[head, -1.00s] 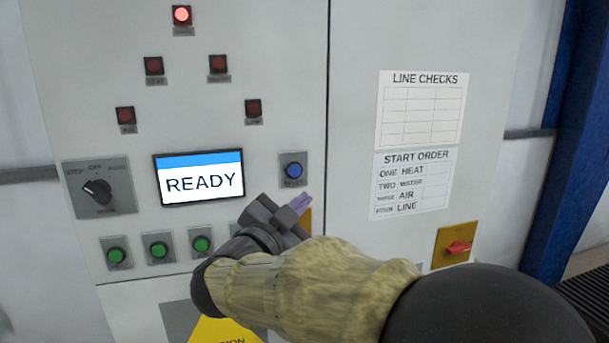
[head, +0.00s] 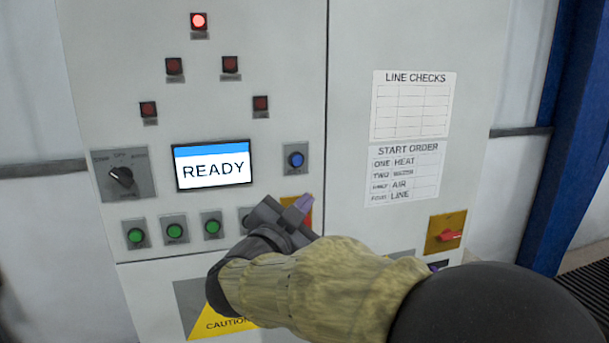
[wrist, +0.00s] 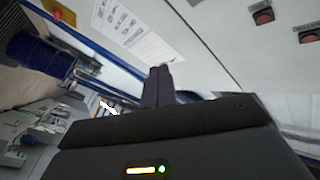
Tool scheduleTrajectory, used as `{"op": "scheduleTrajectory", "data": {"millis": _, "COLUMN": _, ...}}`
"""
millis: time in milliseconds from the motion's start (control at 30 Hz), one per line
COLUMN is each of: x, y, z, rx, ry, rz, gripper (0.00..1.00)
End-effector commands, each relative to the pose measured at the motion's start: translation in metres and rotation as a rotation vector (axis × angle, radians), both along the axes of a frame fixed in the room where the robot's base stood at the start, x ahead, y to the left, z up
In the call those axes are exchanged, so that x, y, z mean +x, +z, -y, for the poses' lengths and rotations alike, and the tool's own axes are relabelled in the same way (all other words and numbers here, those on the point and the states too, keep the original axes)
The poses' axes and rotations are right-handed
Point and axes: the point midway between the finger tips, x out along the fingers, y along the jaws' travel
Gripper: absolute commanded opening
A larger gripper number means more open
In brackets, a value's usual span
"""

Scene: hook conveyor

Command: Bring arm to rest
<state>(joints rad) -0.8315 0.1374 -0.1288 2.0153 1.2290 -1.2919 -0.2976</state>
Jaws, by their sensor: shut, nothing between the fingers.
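My gripper (head: 303,205) is in front of the grey control cabinet (head: 290,60), its fingers together and empty. In the head view it overlaps the lower middle of the panel, and whether it touches the panel cannot be told. It hides part of a yellow plate with red on it and part of the button row. In the wrist view the shut fingers (wrist: 158,85) point away from the camera, with the cabinet door and its papers beyond. My arm comes in from the lower right.
The panel has a screen reading READY (head: 213,165), a blue button (head: 296,160), green buttons (head: 175,231), a rotary selector (head: 122,177) and a lit red lamp (head: 198,20) at the top. A red switch (head: 449,236) is at right, beside a blue post (head: 575,140).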

Motion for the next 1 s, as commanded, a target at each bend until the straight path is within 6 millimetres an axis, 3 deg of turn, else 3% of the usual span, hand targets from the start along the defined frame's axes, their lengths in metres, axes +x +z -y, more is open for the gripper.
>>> {"op": "scheduleTrajectory", "data": {"millis": 267, "x": 0.019, "y": -0.02, "z": 0.006, "rx": -0.05, "ry": 0.118, "rz": -0.067, "gripper": 0.0}}
{"op": "scheduleTrajectory", "data": {"millis": 467, "x": 0.033, "y": -0.049, "z": 0.013, "rx": -0.103, "ry": 0.245, "rz": -0.171, "gripper": 0.0}}
{"op": "scheduleTrajectory", "data": {"millis": 633, "x": 0.034, "y": -0.099, "z": 0.023, "rx": -0.169, "ry": 0.404, "rz": -0.358, "gripper": 0.0}}
{"op": "scheduleTrajectory", "data": {"millis": 767, "x": 0.019, "y": -0.15, "z": 0.038, "rx": -0.212, "ry": 0.522, "rz": -0.555, "gripper": 0.0}}
{"op": "scheduleTrajectory", "data": {"millis": 867, "x": -0.003, "y": -0.191, "z": 0.055, "rx": -0.235, "ry": 0.594, "rz": -0.726, "gripper": 0.0}}
{"op": "scheduleTrajectory", "data": {"millis": 1000, "x": -0.05, "y": -0.246, "z": 0.087, "rx": -0.249, "ry": 0.667, "rz": -0.992, "gripper": 0.0}}
